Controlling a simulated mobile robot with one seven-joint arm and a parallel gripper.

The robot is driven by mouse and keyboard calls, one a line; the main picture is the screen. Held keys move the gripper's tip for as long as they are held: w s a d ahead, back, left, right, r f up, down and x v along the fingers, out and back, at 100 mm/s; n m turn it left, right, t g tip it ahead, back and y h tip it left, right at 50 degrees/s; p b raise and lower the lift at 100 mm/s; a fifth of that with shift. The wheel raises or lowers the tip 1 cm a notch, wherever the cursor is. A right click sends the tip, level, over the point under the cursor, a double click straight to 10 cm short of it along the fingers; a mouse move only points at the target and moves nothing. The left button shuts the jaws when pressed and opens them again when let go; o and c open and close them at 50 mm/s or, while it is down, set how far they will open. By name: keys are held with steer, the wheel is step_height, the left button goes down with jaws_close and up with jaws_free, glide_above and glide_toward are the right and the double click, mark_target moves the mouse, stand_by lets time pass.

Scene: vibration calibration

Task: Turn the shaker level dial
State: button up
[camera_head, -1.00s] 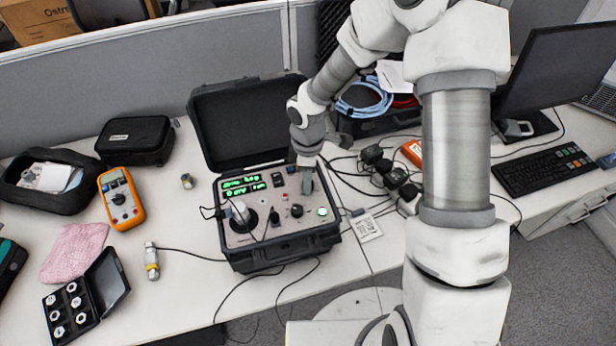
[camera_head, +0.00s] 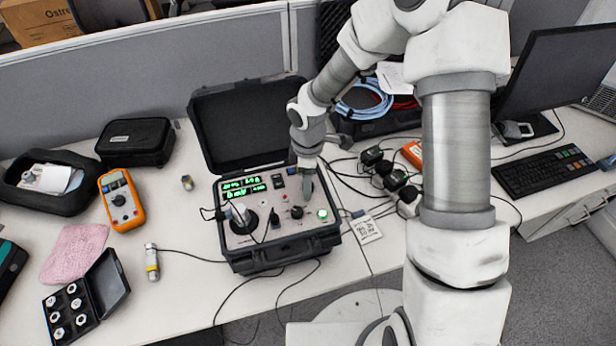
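The calibrator is an open black case (camera_head: 285,262) with a grey control panel. The panel has green lit digits (camera_head: 241,187), a round black shaker mount (camera_head: 240,217) at left, a small black knob (camera_head: 296,212) at front centre and a green lit button (camera_head: 322,213). My gripper (camera_head: 308,191) points down over the right back part of the panel, just behind the black knob. Its fingers look close together, but their gap and anything between them are hidden by the viewing angle. I cannot tell whether it touches a dial there.
The raised case lid (camera_head: 240,125) stands behind the panel. Cables and black adapters (camera_head: 384,168) lie right of the case. An orange multimeter (camera_head: 121,199), a pink cloth (camera_head: 74,253) and a box of small fittings (camera_head: 68,312) lie left. My arm covers part of the right side.

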step_height(320, 180, up, 17)
steer(key=p, duration=0.1)
steer(key=shift+r, duration=0.2)
stand_by(0.6)
